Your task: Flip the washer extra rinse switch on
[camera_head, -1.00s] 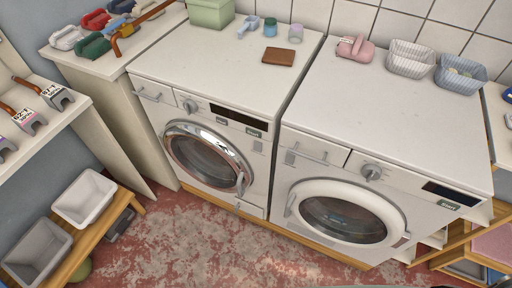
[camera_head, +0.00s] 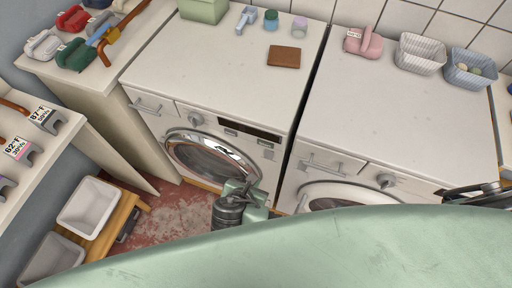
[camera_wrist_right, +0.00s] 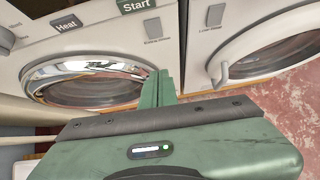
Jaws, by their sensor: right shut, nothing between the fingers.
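The washer (camera_head: 222,142) with a chrome door ring stands left of a second front-loader. My left gripper is out of view.
The second machine (camera_head: 400,120) has its own switch (camera_wrist_right: 215,14) and a protruding door handle (camera_wrist_right: 220,75). A Heat button (camera_wrist_right: 66,23) is left of Start. A brown wallet-like item (camera_head: 284,57) lies on the washer top. My green arm covers the bottom of the head view.

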